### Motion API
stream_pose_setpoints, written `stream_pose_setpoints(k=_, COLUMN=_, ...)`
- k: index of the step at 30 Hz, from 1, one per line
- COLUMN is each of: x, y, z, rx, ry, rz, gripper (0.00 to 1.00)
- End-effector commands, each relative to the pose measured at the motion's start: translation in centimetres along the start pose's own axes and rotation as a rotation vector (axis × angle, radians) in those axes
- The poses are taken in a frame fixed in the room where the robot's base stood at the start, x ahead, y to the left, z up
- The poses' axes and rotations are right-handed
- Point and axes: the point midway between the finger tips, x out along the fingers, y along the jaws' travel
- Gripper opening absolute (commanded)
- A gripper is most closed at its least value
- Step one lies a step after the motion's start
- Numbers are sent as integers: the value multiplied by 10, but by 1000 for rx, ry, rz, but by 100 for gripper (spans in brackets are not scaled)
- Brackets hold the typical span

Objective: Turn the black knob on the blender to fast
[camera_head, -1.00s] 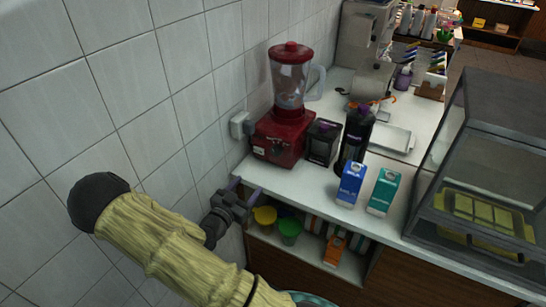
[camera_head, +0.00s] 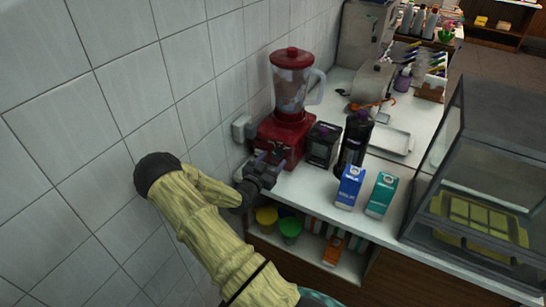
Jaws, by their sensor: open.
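The red blender (camera_head: 287,128) with a clear jug and red lid stands upright on the white counter by the tiled wall. The front of its red base faces my arm. My dark gripper (camera_head: 266,162) is open and empty at the left front of that base, with its fingers pointing at it. The gripper covers the lower left of the base, so the black knob is hidden in this view. I cannot tell whether the fingers touch the blender.
A dark box (camera_head: 322,146), a black bottle (camera_head: 354,142), a blue milk carton (camera_head: 349,187) and a teal carton (camera_head: 382,194) stand right of the blender. A glass display case (camera_head: 480,150) is at the right. A shelf below holds yellow and green cups (camera_head: 290,231).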

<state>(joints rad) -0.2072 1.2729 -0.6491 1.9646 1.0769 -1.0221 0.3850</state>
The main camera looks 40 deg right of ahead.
Motion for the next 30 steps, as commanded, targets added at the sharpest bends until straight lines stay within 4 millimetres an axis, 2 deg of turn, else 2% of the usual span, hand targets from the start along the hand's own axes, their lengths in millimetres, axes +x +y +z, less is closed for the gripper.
stream_pose_setpoints(k=4, x=14, y=0, z=0, rx=-1, ry=0, rz=0, gripper=59)
stream_pose_setpoints(k=13, x=16, y=0, z=0, rx=-1, ry=0, rz=-1, gripper=59)
stream_pose_setpoints(k=14, x=16, y=0, z=0, rx=-1, ry=0, rz=-1, gripper=56)
stream_pose_setpoints(k=20, x=16, y=0, z=0, rx=-1, ry=0, rz=-1, gripper=16)
stream_pose_setpoints(k=30, x=15, y=0, z=2, rx=22, ry=-1, rz=-1, gripper=15)
